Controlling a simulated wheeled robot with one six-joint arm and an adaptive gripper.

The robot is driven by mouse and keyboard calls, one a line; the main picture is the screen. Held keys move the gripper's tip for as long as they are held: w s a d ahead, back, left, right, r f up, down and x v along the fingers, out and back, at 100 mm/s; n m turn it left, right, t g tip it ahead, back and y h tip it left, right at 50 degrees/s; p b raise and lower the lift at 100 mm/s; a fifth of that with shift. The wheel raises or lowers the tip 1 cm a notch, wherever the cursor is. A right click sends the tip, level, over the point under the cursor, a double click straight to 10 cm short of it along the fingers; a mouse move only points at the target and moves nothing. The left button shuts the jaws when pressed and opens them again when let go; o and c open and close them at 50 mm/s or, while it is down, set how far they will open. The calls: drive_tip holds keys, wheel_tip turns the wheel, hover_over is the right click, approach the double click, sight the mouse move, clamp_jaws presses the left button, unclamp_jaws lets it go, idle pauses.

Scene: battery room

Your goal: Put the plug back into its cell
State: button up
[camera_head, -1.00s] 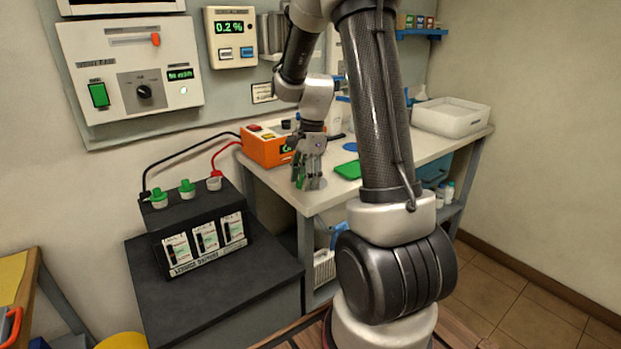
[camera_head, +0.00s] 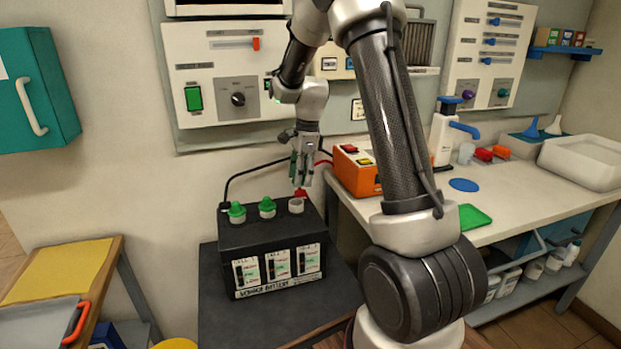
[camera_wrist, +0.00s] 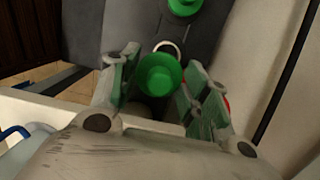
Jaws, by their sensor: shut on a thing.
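The black battery (camera_head: 277,228) stands on a dark stand, with green plugs on its left (camera_head: 236,211) and middle (camera_head: 267,206) cells. The right cell (camera_head: 296,205) shows an open white ring. My gripper (camera_head: 302,180) is above that right end, pointing down. In the wrist view my gripper (camera_wrist: 160,92) is shut on a green plug (camera_wrist: 160,74) between its fingers. A pale ring (camera_wrist: 171,48) shows partly behind the held plug. Another green plug (camera_wrist: 184,5) is at the top edge. The held plug's lower end is hidden.
Black and red cables run behind the battery to the orange charger (camera_head: 354,172) on the white workbench (camera_head: 510,190). A blue disc (camera_head: 464,185) and green tray (camera_head: 473,217) lie on the bench. A yellow-topped table (camera_head: 62,268) stands left. The wall panel (camera_head: 225,80) is behind.

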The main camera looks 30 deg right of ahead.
drive_tip(key=shift+w+a+f, duration=0.1)
drive_tip(key=shift+w+a, duration=0.3)
drive_tip(key=shift+w, duration=0.3)
wheel_tip(320, 180, down, 6)
drive_tip(key=shift+f, duration=0.25)
idle(1.8)
drive_tip(key=o, duration=0.9)
drive_tip(key=shift+c, duration=0.2)
drive_tip(key=shift+r, duration=3.55)
drive_tip(key=shift+c, duration=0.4)
